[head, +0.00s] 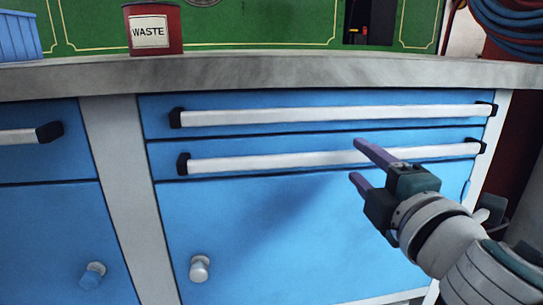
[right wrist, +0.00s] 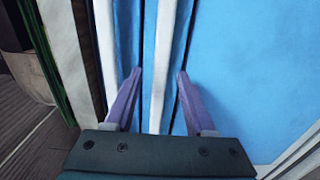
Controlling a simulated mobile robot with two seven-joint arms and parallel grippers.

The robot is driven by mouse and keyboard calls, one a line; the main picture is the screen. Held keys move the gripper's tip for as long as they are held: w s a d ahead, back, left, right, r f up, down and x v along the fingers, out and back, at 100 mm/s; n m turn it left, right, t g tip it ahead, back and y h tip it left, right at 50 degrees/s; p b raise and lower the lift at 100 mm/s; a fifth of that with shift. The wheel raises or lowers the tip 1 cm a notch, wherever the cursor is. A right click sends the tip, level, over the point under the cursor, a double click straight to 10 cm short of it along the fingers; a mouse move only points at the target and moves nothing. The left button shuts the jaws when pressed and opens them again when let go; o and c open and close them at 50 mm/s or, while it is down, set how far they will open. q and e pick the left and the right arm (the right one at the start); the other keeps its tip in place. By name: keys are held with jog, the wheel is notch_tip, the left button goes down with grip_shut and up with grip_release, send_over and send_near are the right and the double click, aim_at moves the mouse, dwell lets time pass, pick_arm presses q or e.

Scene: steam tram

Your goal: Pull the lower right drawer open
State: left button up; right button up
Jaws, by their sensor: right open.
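The lower right drawer (head: 260,147) is a narrow blue front under the worktop, and it looks shut. Its long pale handle bar (head: 270,160) has black end brackets. My right gripper (head: 354,159) is open in front of the right half of this bar, one finger above it and one below. In the right wrist view the bar (right wrist: 165,50) runs between the two open fingers (right wrist: 159,75). I cannot tell whether a finger touches it. My left gripper is not in view.
The upper drawer's handle (head: 330,114) runs just above. Below is a blue cupboard door (head: 290,250) with a round knob (head: 200,268). A red waste tin (head: 154,30) and a blue bin (head: 18,38) stand on the grey worktop (head: 260,70).

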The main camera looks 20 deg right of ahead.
jog(key=shift+w+d, duration=0.15)
jog(key=shift+w, duration=0.55)
grip_shut()
dwell(1.0)
